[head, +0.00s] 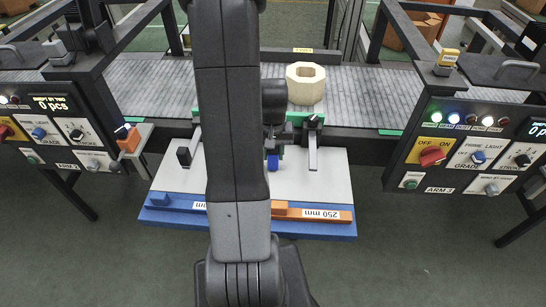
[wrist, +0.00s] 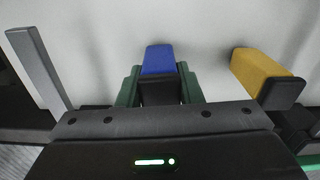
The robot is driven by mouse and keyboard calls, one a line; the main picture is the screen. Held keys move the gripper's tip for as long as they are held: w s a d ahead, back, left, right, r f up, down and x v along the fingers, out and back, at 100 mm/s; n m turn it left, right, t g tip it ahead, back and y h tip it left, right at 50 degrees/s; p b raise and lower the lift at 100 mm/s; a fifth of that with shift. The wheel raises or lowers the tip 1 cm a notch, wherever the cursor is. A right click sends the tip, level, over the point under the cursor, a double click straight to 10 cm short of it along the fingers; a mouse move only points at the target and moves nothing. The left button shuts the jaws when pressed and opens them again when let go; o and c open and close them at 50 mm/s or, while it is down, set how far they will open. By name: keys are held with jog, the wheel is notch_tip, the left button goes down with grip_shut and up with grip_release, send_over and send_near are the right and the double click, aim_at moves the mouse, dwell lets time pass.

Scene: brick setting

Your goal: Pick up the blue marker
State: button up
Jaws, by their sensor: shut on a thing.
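The blue marker (wrist: 159,58) is a short blue block with a black end, between the green finger pads of my gripper (wrist: 160,88) in the wrist view. My gripper is shut on it. In the head view the marker's blue part (head: 273,162) shows just below my gripper (head: 273,148), over the white board (head: 330,188). Most of the gripper's fingers are hidden there by my own arm. I cannot tell whether the marker touches the board.
A yellow block (wrist: 262,72) with a black end and a grey bar (wrist: 35,65) flank my gripper. A blue ledge (head: 300,228) with an orange 250 mm piece (head: 335,215) edges the board. A conveyor (head: 370,95) carries a wooden hexagonal ring (head: 305,83). Control panels (head: 455,155) stand either side.

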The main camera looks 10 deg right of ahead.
notch_tip(320, 180, up, 10)
jog(key=shift+r, duration=0.1)
jog(key=o, duration=0.4)
jog(key=shift+c, duration=1.1)
